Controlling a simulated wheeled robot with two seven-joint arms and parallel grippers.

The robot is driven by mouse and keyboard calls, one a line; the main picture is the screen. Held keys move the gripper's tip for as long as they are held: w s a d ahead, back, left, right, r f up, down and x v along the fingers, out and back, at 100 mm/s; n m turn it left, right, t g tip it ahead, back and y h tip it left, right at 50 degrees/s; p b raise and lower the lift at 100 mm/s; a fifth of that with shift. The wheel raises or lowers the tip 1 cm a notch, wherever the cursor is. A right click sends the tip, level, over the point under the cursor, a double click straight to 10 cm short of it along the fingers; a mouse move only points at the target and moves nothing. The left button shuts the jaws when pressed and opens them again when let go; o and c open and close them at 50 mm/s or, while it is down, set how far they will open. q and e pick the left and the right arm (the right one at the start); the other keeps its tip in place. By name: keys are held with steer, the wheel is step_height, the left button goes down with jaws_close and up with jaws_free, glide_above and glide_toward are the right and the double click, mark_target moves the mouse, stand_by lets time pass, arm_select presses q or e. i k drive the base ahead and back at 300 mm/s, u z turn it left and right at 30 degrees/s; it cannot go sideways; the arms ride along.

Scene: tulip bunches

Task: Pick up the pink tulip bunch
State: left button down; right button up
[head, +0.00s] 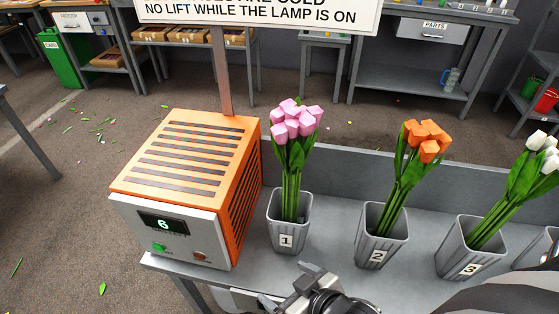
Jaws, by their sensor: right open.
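The pink tulip bunch (297,122) stands upright in a grey ribbed bucket marked 1 (288,222), its green stems inside. My right gripper (289,285) is at the bottom middle, open and empty, in front of and below bucket 1 in the picture and apart from the flowers. My left gripper is not in view. An orange and grey machine (190,185) left of the bucket shows a green 6.
A sign (260,10), cut off at the top, reads "NO LIFT WHILE THE LAMP IS ON". Orange tulips (425,138) stand in bucket 2 (381,238), white tulips (537,160) in bucket 3 (466,250). The grey bench (335,225) has a raised back edge. My right arm covers the lower right.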

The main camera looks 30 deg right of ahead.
mark_target(292, 124)
steer(key=z, duration=1.4)
steer(key=k, duration=0.95)
steer(key=u, duration=1.15)
steer(key=i, duration=0.5)
steer(key=u, duration=0.05)
